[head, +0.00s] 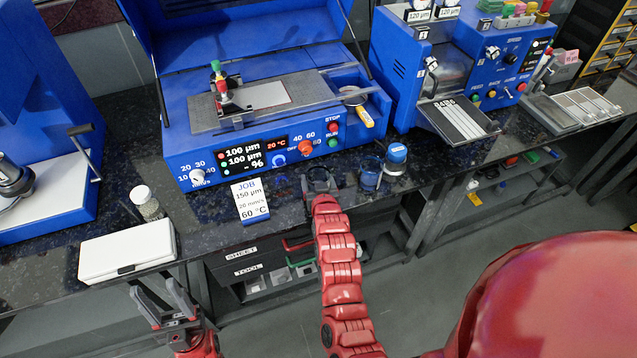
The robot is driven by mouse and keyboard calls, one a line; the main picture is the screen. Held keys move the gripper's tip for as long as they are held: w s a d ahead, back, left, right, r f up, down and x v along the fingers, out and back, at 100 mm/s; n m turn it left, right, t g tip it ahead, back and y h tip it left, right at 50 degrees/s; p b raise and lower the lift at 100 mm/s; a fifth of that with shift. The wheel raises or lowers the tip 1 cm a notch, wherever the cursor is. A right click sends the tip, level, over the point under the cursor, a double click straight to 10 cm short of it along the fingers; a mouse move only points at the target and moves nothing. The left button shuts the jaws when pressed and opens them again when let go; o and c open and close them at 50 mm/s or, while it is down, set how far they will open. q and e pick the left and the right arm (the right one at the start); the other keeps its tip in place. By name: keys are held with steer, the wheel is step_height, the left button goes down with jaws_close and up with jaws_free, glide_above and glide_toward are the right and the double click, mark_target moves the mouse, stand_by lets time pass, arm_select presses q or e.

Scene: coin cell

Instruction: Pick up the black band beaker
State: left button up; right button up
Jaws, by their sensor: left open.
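My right gripper (320,184) is at the bench's front edge, in front of the blue machine. A dark round shape shows at its fingers; I cannot tell whether it is a beaker or part of the gripper. A small clear beaker with a bluish look (370,177) stands on the bench to its right, apart from it. No black band can be made out on that beaker at this size. My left gripper (162,300) is open and empty, low at the left, below the bench's front edge.
A blue-lidded jar (396,158) stands just right of the clear beaker. A job card (250,201) stands left of my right gripper. A white case (128,252) and a small jar (147,203) are at the left. The blue coating machine (190,150) stands behind.

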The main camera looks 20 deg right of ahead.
mark_target(317, 173)
steer(key=c, duration=0.7)
steer(key=shift+r, duration=0.1)
steer(key=shift+r+b, duration=0.6)
steer(key=shift+r, duration=0.85)
steer(key=shift+s+r, duration=0.15)
steer(key=shift+s, duration=0.05)
steer(key=shift+s+a+r+p, duration=0.1)
steer(key=shift+s+r+p, duration=0.15)
steer(key=shift+s, duration=2.3)
steer(key=shift+s+a+r+p, duration=0.2)
steer(key=shift+s+r, duration=0.15)
steer(key=shift+s, duration=2.2)
steer(key=shift+s+a+r+p, duration=0.1)
steer(key=shift+s+r+p, duration=0.15)
steer(key=shift+s, duration=2.3)
